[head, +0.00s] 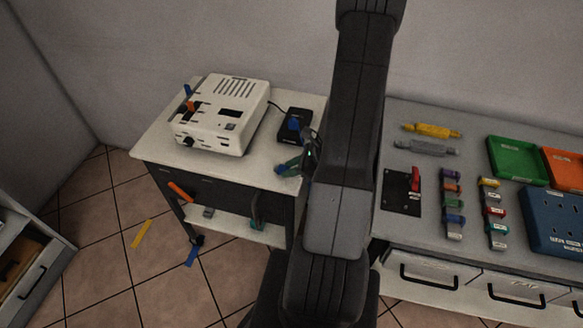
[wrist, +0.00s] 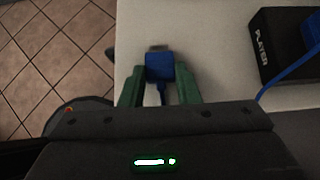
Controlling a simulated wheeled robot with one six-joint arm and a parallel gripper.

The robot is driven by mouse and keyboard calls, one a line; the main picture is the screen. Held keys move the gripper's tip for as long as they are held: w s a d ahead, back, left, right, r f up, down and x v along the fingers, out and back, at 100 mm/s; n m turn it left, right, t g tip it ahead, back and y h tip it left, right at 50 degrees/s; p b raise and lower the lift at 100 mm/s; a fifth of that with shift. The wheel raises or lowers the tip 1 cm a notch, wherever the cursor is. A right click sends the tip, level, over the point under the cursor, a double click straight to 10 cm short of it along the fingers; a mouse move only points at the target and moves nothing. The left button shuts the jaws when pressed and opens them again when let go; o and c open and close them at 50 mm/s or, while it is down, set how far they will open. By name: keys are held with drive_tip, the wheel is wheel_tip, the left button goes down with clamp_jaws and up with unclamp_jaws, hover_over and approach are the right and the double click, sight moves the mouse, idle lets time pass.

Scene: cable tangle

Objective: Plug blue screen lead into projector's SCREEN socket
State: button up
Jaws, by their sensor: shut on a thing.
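My gripper (wrist: 160,82) has green fingers and is shut on a blue plug (wrist: 160,67), whose metal tip points away from my wrist. In the head view my gripper (head: 288,168) is over the front right of the small table, partly hidden by my arm. The white projector (head: 236,127) stands on that table, to the left of my gripper and apart from it. A blue piece (head: 188,90) and an orange piece (head: 191,106) stick out at its left side. I cannot read its socket labels, so I cannot pick out the SCREEN socket.
The black PLAYER box (head: 288,136) stands right of the projector; it also shows in the wrist view (wrist: 268,50), with a blue cable (wrist: 290,72) beside it. A bench (head: 480,165) with coloured connectors and trays is at right. A yellow strip (head: 141,234) lies on the floor.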

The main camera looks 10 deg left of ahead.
wheel_tip(320, 180, up, 6)
drive_tip(key=p, duration=0.4)
drive_tip(key=shift+r, duration=0.2)
